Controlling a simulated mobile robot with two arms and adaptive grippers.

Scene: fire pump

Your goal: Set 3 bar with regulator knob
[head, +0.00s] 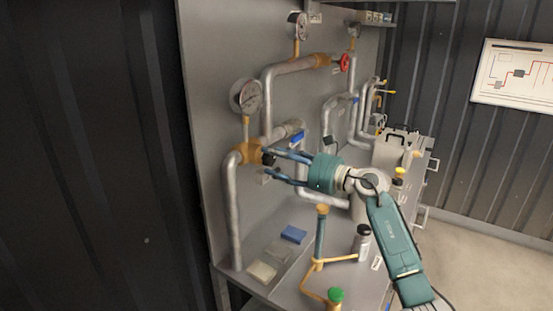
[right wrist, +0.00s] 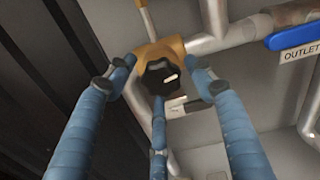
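The black regulator knob (right wrist: 160,76) with a white mark sits on a brass regulator body (right wrist: 176,46) in the right wrist view. In the head view the knob (head: 268,159) is small and partly hidden by my fingers. My right gripper (head: 272,162) is open in front of it, with blue fingers spread around the knob and visible gaps at the sides in the right wrist view. A round pressure gauge (head: 246,96) stands above the brass body (head: 249,151); its reading is too small to tell. My left gripper is not in view.
More gauges (head: 298,25) and a red valve wheel (head: 344,63) are higher on the panel.

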